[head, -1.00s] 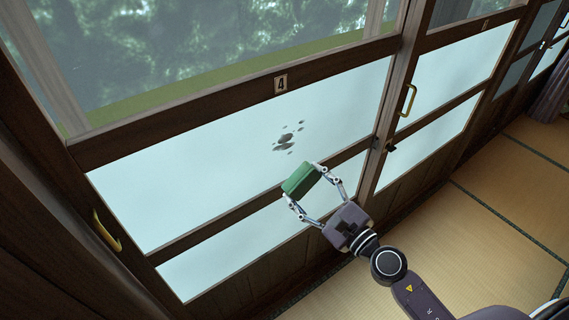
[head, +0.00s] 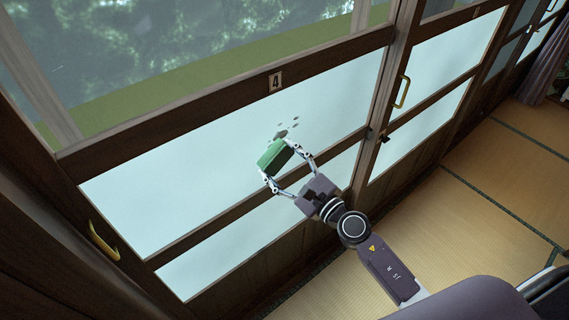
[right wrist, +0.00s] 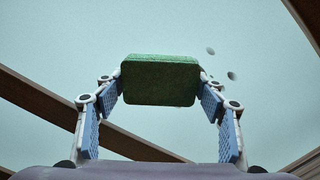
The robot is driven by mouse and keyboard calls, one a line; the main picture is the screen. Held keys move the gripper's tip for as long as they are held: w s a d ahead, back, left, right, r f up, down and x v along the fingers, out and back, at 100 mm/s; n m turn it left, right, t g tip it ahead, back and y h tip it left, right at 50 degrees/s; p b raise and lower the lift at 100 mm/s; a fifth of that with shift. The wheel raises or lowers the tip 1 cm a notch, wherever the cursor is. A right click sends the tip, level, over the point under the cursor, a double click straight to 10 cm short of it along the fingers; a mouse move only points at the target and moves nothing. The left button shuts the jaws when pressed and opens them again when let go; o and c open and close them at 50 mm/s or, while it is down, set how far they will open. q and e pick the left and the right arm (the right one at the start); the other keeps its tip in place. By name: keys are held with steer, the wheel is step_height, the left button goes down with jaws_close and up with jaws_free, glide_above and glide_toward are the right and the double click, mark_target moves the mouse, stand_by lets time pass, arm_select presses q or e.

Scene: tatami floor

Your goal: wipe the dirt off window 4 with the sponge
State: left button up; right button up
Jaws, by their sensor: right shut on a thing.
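Window 4 (head: 170,176) is a pale frosted pane in a dark wood frame, with a number plate (head: 275,82) reading 4 above it. My right gripper (head: 283,163) is shut on the green sponge (head: 275,157) in front of the pane. The dirt (head: 281,134) is a few dark spots just above the sponge, and the sponge hides part of that area. In the right wrist view the sponge (right wrist: 160,80) sits between both fingers, with small dirt spots (right wrist: 231,76) to its upper right. I cannot tell whether the sponge touches the glass. My left gripper is out of view.
A dark wood rail (head: 215,235) crosses below the pane. Brass handles stand at the left (head: 104,240) and on the neighbouring door (head: 402,92). The tatami floor (head: 490,205) is clear at the right, and a curtain (head: 545,68) hangs at the far right.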

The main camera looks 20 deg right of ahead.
steer(key=shift+w, duration=0.1)
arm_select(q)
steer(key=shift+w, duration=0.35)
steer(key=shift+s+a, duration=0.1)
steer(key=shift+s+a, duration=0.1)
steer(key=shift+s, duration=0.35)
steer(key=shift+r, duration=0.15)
arm_select(e)
steer(key=shift+x, duration=0.9)
steer(key=shift+d, duration=0.1)
